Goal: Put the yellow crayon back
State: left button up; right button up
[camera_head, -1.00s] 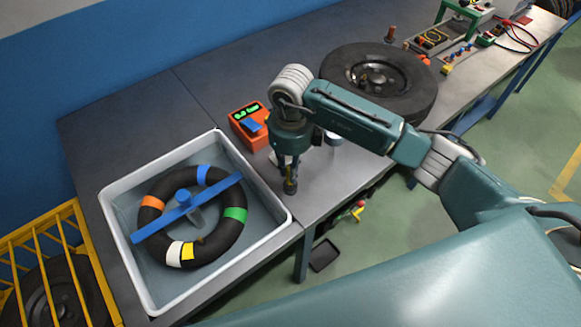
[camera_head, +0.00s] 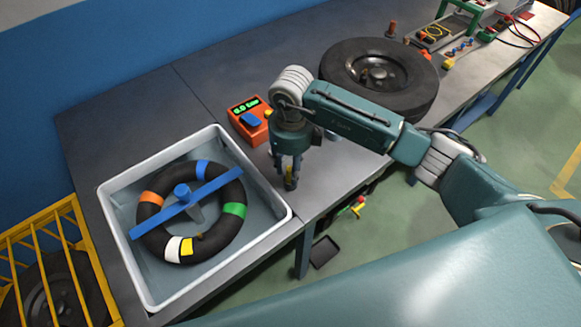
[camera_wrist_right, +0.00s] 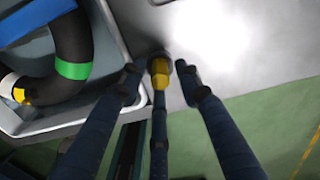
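The yellow crayon (camera_wrist_right: 161,76) shows as a short yellow piece between the fingers of my right gripper (camera_wrist_right: 158,78) in the right wrist view. A dark grey round part (camera_wrist_right: 158,61) sits at its far end; I cannot tell whether that is a holder. The outer fingers stand apart from the yellow piece with gaps on both sides. In the head view the right gripper (camera_head: 288,178) points down at the bench's front edge, right of the white tray, with the crayon (camera_head: 291,172) partly hidden between its fingers. My left gripper is not in view.
The white tray (camera_head: 279,213) holds a black ring (camera_head: 155,246) with coloured bands and a blue bar (camera_head: 158,223). An orange meter (camera_head: 243,132) stands behind the gripper. A tyre (camera_head: 428,100) lies farther right. A yellow cage (camera_head: 45,226) is at the left.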

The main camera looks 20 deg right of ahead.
jog(key=shift+r, duration=0.25)
jog(key=shift+r+p, duration=0.45)
jog(key=shift+p, duration=0.25)
notch_tip(320, 180, up, 12)
jog(key=b, duration=0.4)
jog(key=shift+f, duration=0.1)
